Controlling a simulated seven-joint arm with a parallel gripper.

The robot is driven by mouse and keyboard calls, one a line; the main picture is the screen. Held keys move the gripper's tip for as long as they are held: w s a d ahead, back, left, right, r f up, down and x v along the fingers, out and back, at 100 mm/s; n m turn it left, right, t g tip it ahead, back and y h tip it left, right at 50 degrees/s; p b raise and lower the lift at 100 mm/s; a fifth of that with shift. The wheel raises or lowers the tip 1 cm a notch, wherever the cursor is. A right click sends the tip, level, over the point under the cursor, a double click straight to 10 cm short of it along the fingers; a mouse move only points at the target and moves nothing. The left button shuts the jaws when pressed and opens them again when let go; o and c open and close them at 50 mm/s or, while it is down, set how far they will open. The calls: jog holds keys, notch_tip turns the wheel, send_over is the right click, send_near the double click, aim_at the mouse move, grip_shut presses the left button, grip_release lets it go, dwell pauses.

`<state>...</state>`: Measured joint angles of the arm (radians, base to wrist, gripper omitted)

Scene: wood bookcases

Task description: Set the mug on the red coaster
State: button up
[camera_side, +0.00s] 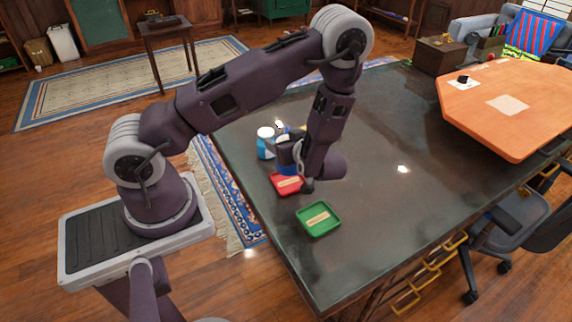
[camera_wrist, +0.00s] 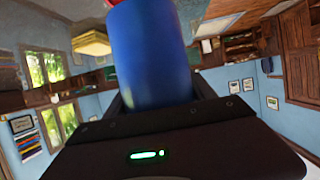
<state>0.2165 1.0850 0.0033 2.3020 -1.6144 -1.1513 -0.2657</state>
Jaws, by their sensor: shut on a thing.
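A blue mug (camera_wrist: 150,50) fills the upper middle of the wrist view, between the two dark fingers of my gripper (camera_wrist: 162,95). My gripper (camera_side: 289,153) is shut on it. In the side view only a little of the blue mug (camera_side: 286,168) shows, at the far edge of the red coaster (camera_side: 287,184). My wrist and fingers hide most of it there. I cannot tell whether the mug touches the coaster. The red coaster has a pale label and lies on the dark table.
A green square tray (camera_side: 318,218) with a pale label lies nearer the table's front edge. A blue-and-white container (camera_side: 265,143) stands behind and left of my gripper. The dark table (camera_side: 385,200) is clear to the right, up to an orange-topped table (camera_side: 510,110).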

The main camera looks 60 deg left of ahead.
notch_tip(320, 180, down, 5)
jog(key=shift+f, duration=0.1)
jog(key=o, duration=1.7)
jog(key=shift+f, duration=0.15)
